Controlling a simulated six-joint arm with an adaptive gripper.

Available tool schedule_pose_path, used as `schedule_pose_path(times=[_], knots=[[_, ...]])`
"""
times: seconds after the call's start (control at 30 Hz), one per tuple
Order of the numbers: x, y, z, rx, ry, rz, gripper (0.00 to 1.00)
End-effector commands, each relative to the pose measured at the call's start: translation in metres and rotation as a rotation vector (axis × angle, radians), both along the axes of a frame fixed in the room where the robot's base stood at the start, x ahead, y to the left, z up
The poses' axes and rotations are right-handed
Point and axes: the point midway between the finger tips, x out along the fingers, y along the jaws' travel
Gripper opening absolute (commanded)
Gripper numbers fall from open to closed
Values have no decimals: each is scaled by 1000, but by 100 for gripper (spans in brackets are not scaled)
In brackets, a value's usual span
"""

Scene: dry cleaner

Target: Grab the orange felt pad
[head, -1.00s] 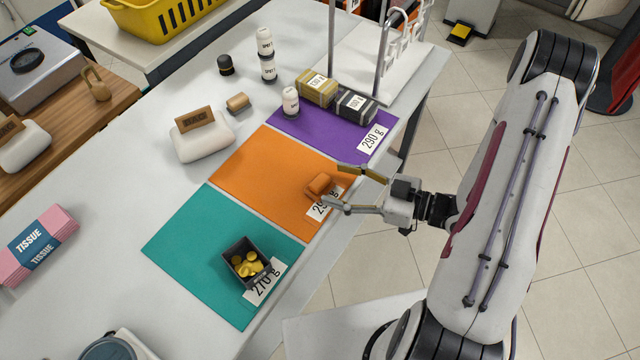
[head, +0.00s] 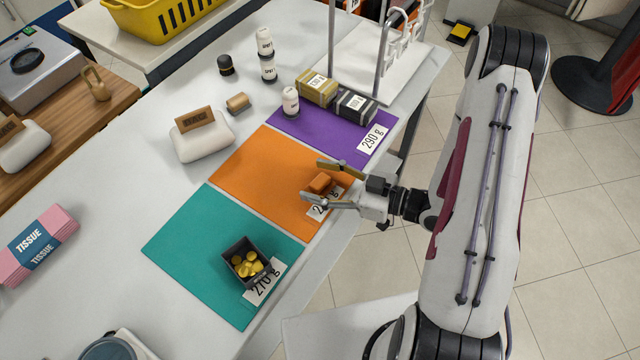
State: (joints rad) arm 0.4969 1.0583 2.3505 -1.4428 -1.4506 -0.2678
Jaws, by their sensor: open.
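The orange felt pad (head: 255,172) lies flat on the white table, between a teal pad (head: 190,240) and a purple pad (head: 335,139). A small orange block (head: 320,182) rests near its right edge, by a white weight label (head: 317,210) that is partly hidden. My gripper (head: 310,180) is open over the pad's right side. Its two fingers lie on either side of the orange block, with the tips at or just past it. I cannot tell whether the fingers touch the block or the pad.
A dark box of yellow pieces (head: 247,264) stands on the teal pad. Two wrapped blocks (head: 316,88) (head: 354,106) and a white bottle (head: 290,102) stand on the purple pad. A soap-like white block (head: 202,140) lies left of the orange pad. Its left half is bare.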

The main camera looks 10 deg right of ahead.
Motion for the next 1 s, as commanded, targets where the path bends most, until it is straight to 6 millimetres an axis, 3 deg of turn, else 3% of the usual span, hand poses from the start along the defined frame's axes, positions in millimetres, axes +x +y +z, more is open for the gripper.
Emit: schedule_pose_path(times=[0.4, 0.57, 1.0], knots=[[0, 0, 0, 0, 0, 0, 58], [0, 0, 0, 0, 0, 0, 19], [0, 0, 1, -1, -1, 0, 17]])
